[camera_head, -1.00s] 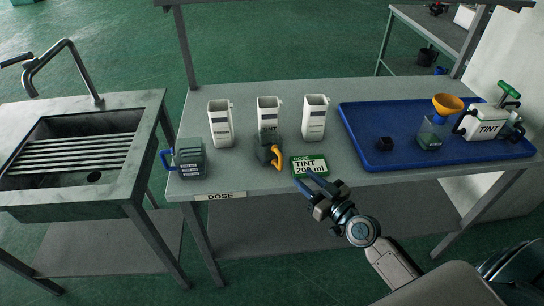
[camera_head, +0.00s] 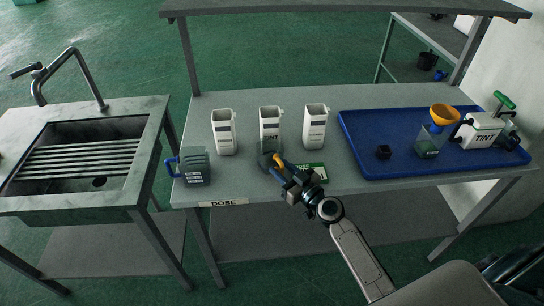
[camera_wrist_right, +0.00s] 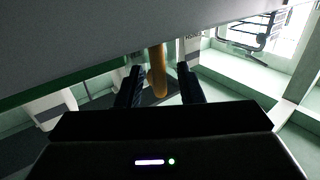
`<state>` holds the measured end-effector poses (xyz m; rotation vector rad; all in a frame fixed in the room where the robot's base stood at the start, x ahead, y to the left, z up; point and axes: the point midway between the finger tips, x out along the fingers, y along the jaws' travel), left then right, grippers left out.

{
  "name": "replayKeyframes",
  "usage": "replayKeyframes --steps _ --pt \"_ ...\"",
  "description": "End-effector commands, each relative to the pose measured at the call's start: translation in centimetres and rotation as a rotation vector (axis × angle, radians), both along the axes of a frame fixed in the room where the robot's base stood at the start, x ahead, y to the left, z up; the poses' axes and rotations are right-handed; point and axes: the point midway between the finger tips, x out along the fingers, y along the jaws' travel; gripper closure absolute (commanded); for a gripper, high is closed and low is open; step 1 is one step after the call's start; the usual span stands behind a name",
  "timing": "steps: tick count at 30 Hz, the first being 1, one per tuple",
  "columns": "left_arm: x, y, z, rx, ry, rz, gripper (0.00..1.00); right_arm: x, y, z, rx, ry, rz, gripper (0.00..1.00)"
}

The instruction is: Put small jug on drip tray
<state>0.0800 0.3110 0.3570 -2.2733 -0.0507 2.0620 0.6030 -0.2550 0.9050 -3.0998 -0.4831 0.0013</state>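The small jug (camera_head: 266,154), dark grey with an orange handle, stands on the bench in front of the middle white container. Its handle points toward the front right. My right gripper (camera_head: 283,178) is at this handle. In the right wrist view, the orange handle (camera_wrist_right: 157,72) shows between the two dark fingers (camera_wrist_right: 160,88), with gaps on both sides, so the gripper is open. Most of the jug's body is hidden in that view. The blue drip tray (camera_head: 358,128) lies on the right of the bench. My left gripper is not in view.
Several white containers (camera_head: 316,128) stand behind the jug. A grey jug with a blue handle (camera_head: 196,166) is at left. A green-white card (camera_head: 313,171) lies beside my gripper.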

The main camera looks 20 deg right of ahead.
Motion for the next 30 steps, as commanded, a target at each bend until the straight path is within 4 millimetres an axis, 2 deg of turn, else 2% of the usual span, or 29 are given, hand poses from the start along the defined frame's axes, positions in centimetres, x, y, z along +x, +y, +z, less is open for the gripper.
replayKeyframes --steps 3,9,14,15,26,30 --pt "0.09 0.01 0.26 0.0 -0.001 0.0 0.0 0.64 0.2 0.0 0.001 0.0 0.0 0.66" --pt "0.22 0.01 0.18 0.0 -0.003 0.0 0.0 0.63 0.2 -0.1 0.0 0.0 0.0 0.66" --pt "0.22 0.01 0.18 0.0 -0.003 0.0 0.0 0.61 0.2 -0.09 0.0 0.0 0.0 0.98" --pt "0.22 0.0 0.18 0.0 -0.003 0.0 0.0 0.61 0.19 -0.09 0.0 0.001 0.0 1.0" --pt "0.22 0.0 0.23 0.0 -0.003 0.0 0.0 0.6 0.18 0.05 0.0 0.0 0.0 1.0" --pt "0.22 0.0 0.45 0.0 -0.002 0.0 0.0 0.61 0.19 0.7 -0.001 -0.001 0.0 1.0"
